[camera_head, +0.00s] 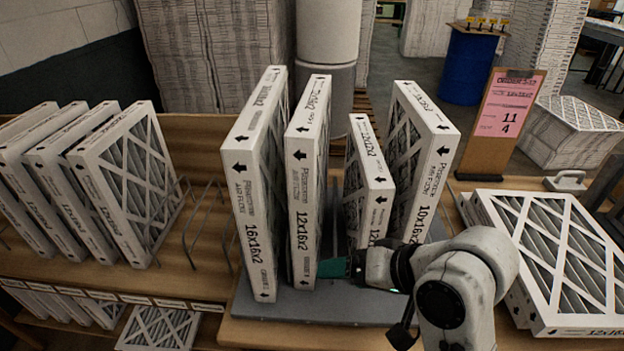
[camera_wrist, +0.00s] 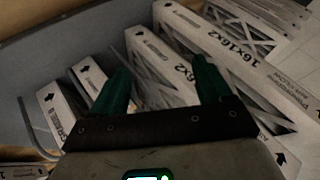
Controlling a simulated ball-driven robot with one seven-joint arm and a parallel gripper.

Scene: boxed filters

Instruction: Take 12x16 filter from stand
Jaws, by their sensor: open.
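The 12x16x2 filter (camera_head: 306,190) stands upright on the grey stand (camera_head: 330,306), with white cardboard edges and black print. The 16x16x2 filter (camera_head: 256,190) stands close on its left. My gripper (camera_head: 335,268) is low at the right side of the 12x16x2 filter; one teal finger shows there and the other is hidden. In the wrist view my gripper (camera_wrist: 163,75) is open, and a filter marked "6x2" (camera_wrist: 172,68) shows between and beyond its fingers. The 16x16x2 filter (camera_wrist: 240,55) is right of them. I cannot tell whether a finger touches a filter.
A shorter filter (camera_head: 371,165) and the 10x16x2 filter (camera_head: 430,135) stand to the right on the stand, close to my arm. Several filters (camera_head: 112,185) lean in a wire rack at left. A filter (camera_head: 565,262) lies flat at right near a clipboard (camera_head: 500,118).

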